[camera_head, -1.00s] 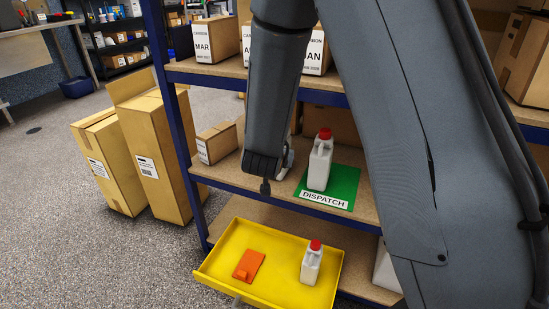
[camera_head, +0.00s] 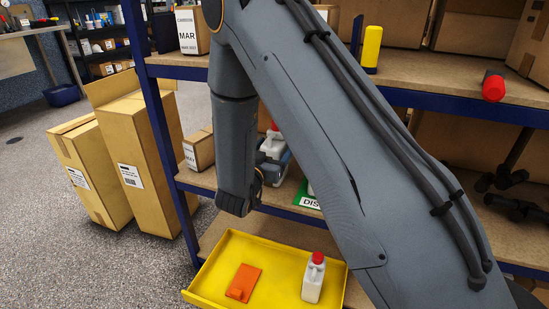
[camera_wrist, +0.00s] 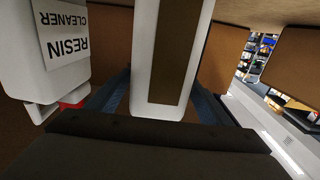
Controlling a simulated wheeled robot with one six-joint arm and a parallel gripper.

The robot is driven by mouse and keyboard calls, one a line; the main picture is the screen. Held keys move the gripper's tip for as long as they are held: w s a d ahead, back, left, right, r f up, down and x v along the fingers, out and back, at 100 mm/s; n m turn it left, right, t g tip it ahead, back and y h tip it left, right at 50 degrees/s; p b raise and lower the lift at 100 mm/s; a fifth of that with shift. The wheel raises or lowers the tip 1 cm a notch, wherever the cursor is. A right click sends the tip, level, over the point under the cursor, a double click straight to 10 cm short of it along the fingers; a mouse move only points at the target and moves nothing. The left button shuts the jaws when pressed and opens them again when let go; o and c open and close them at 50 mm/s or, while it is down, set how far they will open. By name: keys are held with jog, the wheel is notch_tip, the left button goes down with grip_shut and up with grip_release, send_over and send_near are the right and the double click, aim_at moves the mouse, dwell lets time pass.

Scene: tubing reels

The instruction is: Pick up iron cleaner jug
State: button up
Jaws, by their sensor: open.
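A white jug with a red cap (camera_head: 270,148) stands on the middle shelf, partly hidden by my arm. My gripper (camera_wrist: 158,98) is open there, its fingers on both sides of a white jug (camera_wrist: 143,60) in the wrist view. That jug shows a brown panel and no readable name. I cannot tell whether the fingers touch it. Left of it in the wrist view is another white jug (camera_wrist: 62,72), upside down in the picture, labelled RESIN CLEANER. No label reading iron cleaner is legible.
The green DISPATCH mat (camera_head: 304,196) is mostly hidden by my arm. Below, a yellow tray (camera_head: 225,262) holds an orange piece (camera_head: 244,281) and a white red-capped jug (camera_head: 312,281). A small carton (camera_head: 198,152) stands on the shelf left of my arm. A blue shelf post (camera_head: 158,125) is near.

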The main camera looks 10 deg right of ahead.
jog(key=x, duration=0.4)
jog(key=shift+d+f+b, duration=0.1)
jog(key=shift+d+b, duration=0.05)
jog(key=shift+b, duration=0.15)
grip_shut()
